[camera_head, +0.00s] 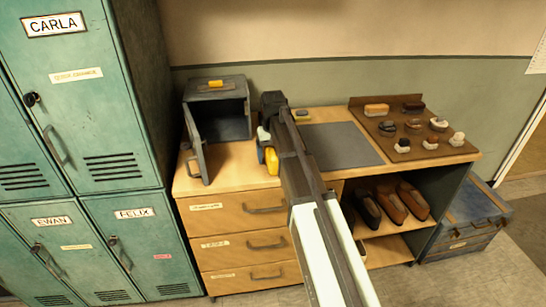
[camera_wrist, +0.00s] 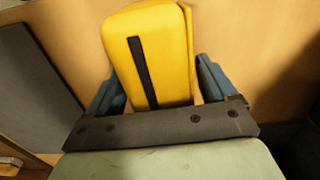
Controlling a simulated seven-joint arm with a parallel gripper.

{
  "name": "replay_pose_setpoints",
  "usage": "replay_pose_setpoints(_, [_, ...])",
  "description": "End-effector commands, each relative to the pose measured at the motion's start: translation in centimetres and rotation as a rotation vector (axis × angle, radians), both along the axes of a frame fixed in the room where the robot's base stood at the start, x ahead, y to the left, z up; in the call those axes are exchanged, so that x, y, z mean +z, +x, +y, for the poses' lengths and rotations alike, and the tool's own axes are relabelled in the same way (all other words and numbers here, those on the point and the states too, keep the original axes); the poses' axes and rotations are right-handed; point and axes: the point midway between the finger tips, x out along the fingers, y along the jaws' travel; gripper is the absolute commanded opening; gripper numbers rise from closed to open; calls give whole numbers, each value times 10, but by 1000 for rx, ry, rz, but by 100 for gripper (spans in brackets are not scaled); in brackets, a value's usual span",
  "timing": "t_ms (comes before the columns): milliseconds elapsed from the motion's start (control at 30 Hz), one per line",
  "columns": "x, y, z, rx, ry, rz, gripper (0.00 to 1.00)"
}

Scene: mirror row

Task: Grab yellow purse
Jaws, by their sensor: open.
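The yellow purse (camera_wrist: 172,50) stands out in the wrist view, a rounded yellow block with a black stripe down its face. In the head view only a small yellow part of it (camera_head: 271,161) shows beside my arm, at the cabinet top; the rest is hidden. My gripper (camera_wrist: 158,84) is open, with one blue-grey finger on each side of the purse. I cannot tell whether either finger touches it. In the head view my gripper (camera_head: 266,148) is partly hidden by my own arm.
A grey open-doored box (camera_head: 217,108) stands left on the wooden cabinet (camera_head: 232,181). A grey mat (camera_head: 345,145) lies right of my arm, then a brown tray (camera_head: 450,151) with brushes and small items. Shoes (camera_head: 390,205) sit on the shelf below. Teal lockers (camera_head: 75,95) stand left.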

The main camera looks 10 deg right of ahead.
Motion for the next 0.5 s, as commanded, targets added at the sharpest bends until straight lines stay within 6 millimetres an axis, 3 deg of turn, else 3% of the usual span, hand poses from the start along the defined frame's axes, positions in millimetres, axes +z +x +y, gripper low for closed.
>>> replay_pose_setpoints(67, [0, 0, 0, 0, 0, 0, 84])
replay_pose_setpoints(500, [1, 0, 0, 0, 0, 0, 42])
